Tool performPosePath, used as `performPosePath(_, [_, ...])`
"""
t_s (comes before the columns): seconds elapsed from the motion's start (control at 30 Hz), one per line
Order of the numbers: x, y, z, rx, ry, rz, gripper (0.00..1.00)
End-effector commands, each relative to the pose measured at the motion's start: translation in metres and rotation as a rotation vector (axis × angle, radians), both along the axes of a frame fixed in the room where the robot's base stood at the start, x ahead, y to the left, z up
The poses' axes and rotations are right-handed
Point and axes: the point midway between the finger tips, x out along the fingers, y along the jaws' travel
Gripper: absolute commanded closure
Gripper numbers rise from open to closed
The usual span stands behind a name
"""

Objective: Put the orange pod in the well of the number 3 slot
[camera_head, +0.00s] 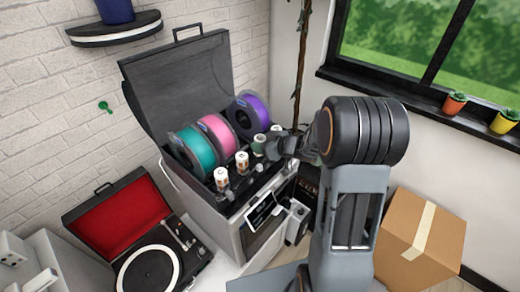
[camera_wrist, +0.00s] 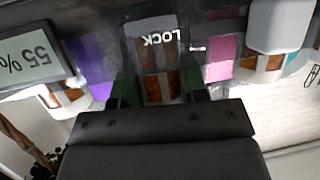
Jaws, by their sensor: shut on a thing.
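My gripper (camera_wrist: 158,90) is at the row of pods on the front ledge of the grey filament box. Its green-looking fingertips are shut on an orange-brown pod (camera_wrist: 160,78), upright between them. In the head view this pod is mostly hidden by my gripper (camera_head: 270,146). Two more orange pods with white caps stand to its left, the left one (camera_head: 221,179) and the middle one (camera_head: 242,161). Another white-capped pod (camera_wrist: 70,98) shows on the far side. I cannot read slot numbers, nor tell whether the held pod sits in a well.
Teal (camera_head: 193,152), pink (camera_head: 217,135) and purple (camera_head: 251,113) spools stand behind the pods, under the raised lid (camera_head: 180,80). A screen (camera_wrist: 35,55) reads 55%. A turntable (camera_head: 148,268) stands left, a cardboard box (camera_head: 405,222) right.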

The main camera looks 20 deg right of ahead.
Motion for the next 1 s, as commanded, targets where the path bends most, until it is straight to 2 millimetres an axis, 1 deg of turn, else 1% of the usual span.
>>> performPosePath(0.03, [-0.0032, 0.001, -0.0079, -0.004, 0.02, 0.001, 0.97])
performPosePath(0.13, [-0.0037, 0.0013, -0.0087, -0.004, 0.024, 0.001, 0.96])
performPosePath(0.17, [-0.0039, 0.0014, -0.0093, -0.005, 0.025, 0.002, 0.58])
performPosePath(0.4, [-0.0035, 0.0015, -0.0081, -0.004, 0.022, 0.002, 0.35])
performPosePath(0.43, [-0.0035, 0.0015, -0.0079, -0.004, 0.022, 0.002, 0.33])
performPosePath(0.87, [-0.0026, 0.0007, -0.0049, -0.003, 0.015, 0.001, 0.33])
performPosePath(1.0, [-0.0078, -0.0052, -0.0008, -0.001, 0.012, -0.002, 0.33])
